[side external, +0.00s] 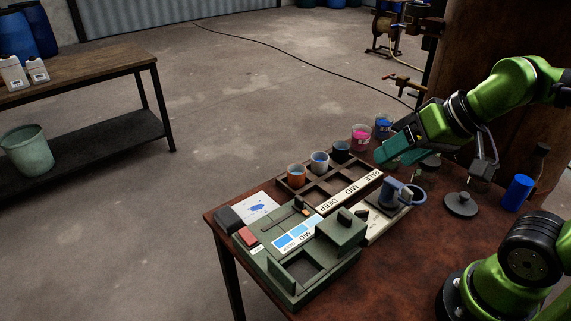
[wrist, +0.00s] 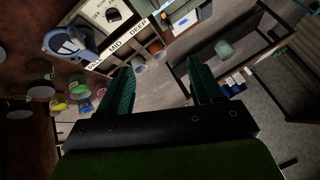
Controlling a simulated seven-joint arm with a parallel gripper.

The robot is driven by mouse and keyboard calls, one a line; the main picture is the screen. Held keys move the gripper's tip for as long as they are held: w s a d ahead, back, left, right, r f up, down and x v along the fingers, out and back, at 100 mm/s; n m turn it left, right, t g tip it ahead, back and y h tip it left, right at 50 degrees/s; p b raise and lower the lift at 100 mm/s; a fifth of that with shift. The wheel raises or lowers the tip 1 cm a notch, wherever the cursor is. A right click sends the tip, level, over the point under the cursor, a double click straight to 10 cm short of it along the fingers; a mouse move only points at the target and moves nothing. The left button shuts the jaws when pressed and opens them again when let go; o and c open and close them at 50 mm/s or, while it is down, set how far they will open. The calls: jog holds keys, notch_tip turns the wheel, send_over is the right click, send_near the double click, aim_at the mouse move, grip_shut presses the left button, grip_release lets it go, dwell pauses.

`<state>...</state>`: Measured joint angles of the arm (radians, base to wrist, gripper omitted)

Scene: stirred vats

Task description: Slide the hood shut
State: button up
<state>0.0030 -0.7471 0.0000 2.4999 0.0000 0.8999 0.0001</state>
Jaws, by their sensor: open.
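A green box-shaped station (side external: 289,292) stands at the table's near-left corner in the side view. A square opening (side external: 302,266) lies uncovered in front-left of the hood, beside an upright green plate. My gripper (side external: 384,158) is open, with teal fingers, above the table behind and right of the station, well apart from the hood. In the wrist view my gripper (wrist: 160,72) shows nothing between its fingers. I cannot make out the hood in that view.
A rack (side external: 325,178) labelled PALE, MID, DEEP holds several cups. Pink (side external: 361,138) and blue (side external: 383,127) cups stand near my gripper. A blue cylinder (side external: 517,193) is farther right.

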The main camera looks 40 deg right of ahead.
jog(key=w+d+f+m+g, duration=0.2)
jog(key=shift+w+d+f+m, duration=0.3)
jog(key=shift+w+f, duration=0.05)
jog(key=c, duration=0.7)
jog(key=w+d+f+m+g, duration=0.1)
jog(key=m, duration=0.1)
jog(key=d+m+g, duration=0.1)
jog(key=m, duration=0.1)
jog(key=w+d+f+m+g+y, duration=0.1)
jog(key=m, duration=0.1)
jog(key=shift+w+d+f+m+g, duration=0.1)
jog(key=shift+w+f+m+g, duration=0.2)
jog(key=shift+w+g, duration=0.1)
grip_shut()
jog(key=m+g+y, duration=0.1)
jog(key=m, duration=0.4)
send_over(354, 217)
jog(key=shift+f, duration=4.2)
jog(key=a, duration=1.2)
jog(key=shift+a, duration=0.2)
